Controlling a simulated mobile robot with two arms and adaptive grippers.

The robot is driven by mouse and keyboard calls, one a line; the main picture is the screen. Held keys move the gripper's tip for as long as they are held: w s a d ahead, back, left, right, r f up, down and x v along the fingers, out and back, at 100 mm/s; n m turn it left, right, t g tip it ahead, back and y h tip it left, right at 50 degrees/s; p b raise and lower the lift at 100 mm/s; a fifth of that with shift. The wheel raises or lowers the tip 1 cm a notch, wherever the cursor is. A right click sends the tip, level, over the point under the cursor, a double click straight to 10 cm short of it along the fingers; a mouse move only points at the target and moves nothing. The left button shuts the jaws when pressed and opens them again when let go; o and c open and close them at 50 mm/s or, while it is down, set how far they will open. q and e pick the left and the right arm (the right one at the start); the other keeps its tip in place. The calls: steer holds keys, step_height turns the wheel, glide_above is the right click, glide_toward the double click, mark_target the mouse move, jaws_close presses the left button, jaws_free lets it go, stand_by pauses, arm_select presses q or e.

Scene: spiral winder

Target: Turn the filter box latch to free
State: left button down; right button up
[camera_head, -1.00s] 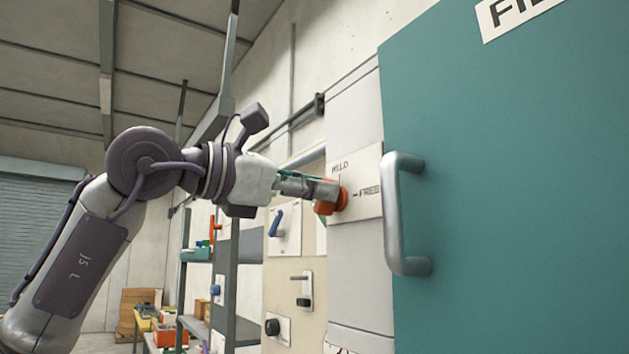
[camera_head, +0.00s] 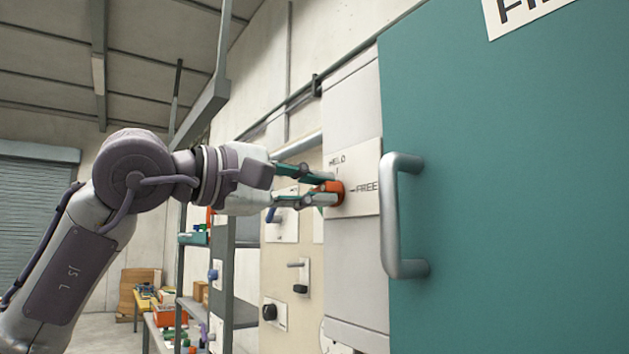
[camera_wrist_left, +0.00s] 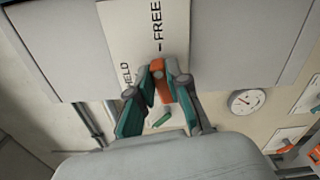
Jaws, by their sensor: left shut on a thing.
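The filter box latch (camera_head: 329,192) is an orange-red knob on a white plate (camera_head: 362,172) marked HELD at the top and FREE at the right. My left gripper (camera_head: 326,189) is shut on the latch, with one finger on either side of it. In the left wrist view the orange latch (camera_wrist_left: 159,80) sits between the two fingertips (camera_wrist_left: 162,78), below the plate's FREE mark. The fingers hide part of the latch. My right gripper is in none of the views.
A teal door (camera_head: 500,190) with a grey bar handle (camera_head: 402,215) stands close to the right of the plate. Panels with a blue lever (camera_head: 272,214) and a black knob (camera_head: 270,312) lie behind and below the gripper. A shelf (camera_head: 228,270) stands at the left.

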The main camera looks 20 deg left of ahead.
arm_select(q)
steer(key=shift+m, duration=1.1)
steer(key=shift+f, duration=0.15)
steer(key=c, duration=1.1)
jaws_free()
steer(key=v, duration=1.2)
